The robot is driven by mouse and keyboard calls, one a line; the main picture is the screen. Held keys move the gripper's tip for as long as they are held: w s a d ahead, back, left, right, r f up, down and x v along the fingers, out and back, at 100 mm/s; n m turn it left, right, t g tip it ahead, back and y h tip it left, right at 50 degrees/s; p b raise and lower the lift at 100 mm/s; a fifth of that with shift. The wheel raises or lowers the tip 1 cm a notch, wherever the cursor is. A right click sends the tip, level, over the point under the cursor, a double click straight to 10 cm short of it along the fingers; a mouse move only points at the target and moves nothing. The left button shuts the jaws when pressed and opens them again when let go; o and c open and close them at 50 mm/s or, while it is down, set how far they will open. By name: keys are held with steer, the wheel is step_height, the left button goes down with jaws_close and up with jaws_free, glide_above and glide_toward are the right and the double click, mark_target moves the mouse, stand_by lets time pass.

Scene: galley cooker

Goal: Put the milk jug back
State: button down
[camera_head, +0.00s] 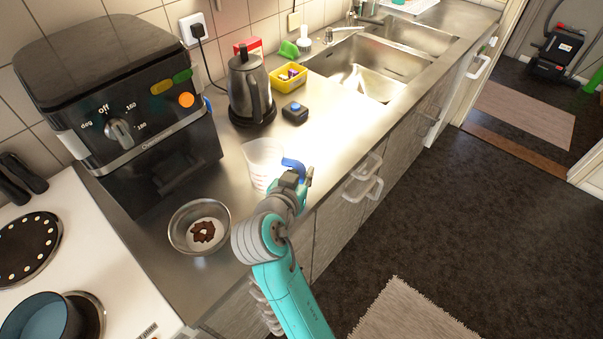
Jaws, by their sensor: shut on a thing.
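The milk jug (262,162) is a pale, see-through jug with a blue handle (294,164) on its right side. It is upright at the front part of the steel counter, right of the black air fryer. My gripper (291,178) is at the jug's right side, shut on the blue handle. The fingertips are partly hidden by my wrist. I cannot tell whether the jug's base touches the counter.
A metal bowl (199,228) with brown pieces sits left of my gripper. The black air fryer (117,100), kettle (250,88), dark small box (295,112) and yellow tub (289,76) stand behind. The sink (370,62) is farther right.

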steer(key=shift+f, duration=0.2)
steer(key=c, duration=1)
jaws_free()
steer(key=shift+f, duration=0.15)
steer(key=shift+c, duration=0.2)
steer(key=shift+s+r, duration=0.15)
steer(key=shift+r, duration=0.05)
steer(key=v, duration=1.1)
steer(key=shift+s, duration=0.3)
